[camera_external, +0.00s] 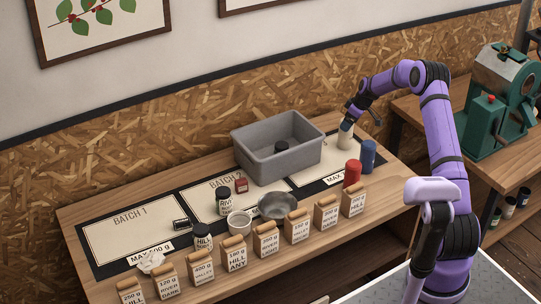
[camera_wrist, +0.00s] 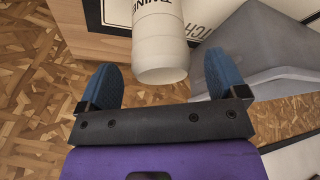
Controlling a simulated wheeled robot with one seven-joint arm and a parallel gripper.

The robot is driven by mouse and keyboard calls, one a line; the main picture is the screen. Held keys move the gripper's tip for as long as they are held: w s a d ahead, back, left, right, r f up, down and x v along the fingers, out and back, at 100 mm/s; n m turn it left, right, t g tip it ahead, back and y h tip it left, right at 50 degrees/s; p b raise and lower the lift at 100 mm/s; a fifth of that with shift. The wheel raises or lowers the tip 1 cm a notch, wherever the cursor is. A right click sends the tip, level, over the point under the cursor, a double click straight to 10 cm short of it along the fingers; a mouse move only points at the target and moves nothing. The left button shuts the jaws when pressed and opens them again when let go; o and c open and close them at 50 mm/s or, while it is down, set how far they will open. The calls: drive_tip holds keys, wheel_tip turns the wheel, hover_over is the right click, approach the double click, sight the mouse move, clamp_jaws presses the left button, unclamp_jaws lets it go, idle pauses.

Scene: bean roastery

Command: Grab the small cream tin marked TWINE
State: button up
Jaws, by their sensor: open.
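The small cream tin (camera_external: 345,136) stands at the right end of the bench, on the right-hand batch mat, right of the grey bin. In the wrist view the tin (camera_wrist: 160,45) shows the letters TWINE upside down near the top edge of the picture. My gripper (camera_external: 362,114) is just above and beside the tin. In the wrist view its two blue fingers (camera_wrist: 161,78) are spread apart, with the tin's near end between and just beyond their tips. Nothing is held, and I cannot tell whether a finger touches the tin.
The grey bin (camera_external: 262,162) stands close to the left, and its wall (camera_wrist: 245,50) is near the right finger. A red canister (camera_external: 352,174) and a blue canister (camera_external: 368,156) stand in front of the tin. Several paper bags (camera_external: 268,240) line the bench front.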

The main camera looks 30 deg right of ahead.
sight(345, 134)
drive_tip(key=x, duration=0.3)
drive_tip(key=shift+f, duration=0.2)
drive_tip(key=c, duration=1.2)
drive_tip(key=shift+r, duration=0.2)
